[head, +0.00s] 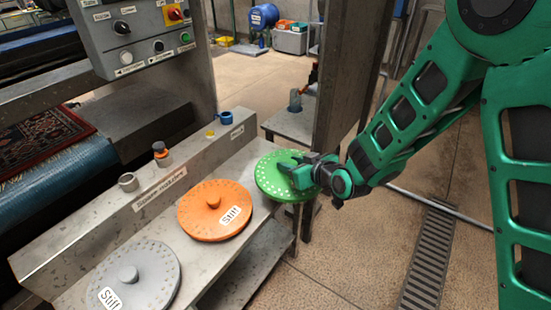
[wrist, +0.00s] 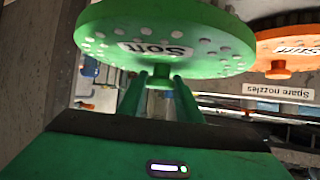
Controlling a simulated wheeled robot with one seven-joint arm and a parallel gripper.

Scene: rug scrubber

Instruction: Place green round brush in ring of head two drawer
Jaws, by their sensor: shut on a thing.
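The green round brush (head: 266,178) is at the right end of the metal shelf in the head view. In the wrist view it is a green disc (wrist: 215,40) with pale dots and a label reading "Soft". My gripper (head: 300,174) is shut on the brush's central knob, with both fingers around it in the wrist view (wrist: 162,88). I cannot tell whether the brush touches the shelf or hangs just above it. No drawer or ring that I can make out as head two shows in either view.
An orange disc (head: 200,222) and a grey disc (head: 150,262), both labelled "Stiff", lie on the shelf (head: 95,262). A ledge labelled "Spare nozzles" (head: 140,200) runs behind them. A metal post (head: 345,75) stands close behind my gripper. A control box (head: 135,32) is at upper left.

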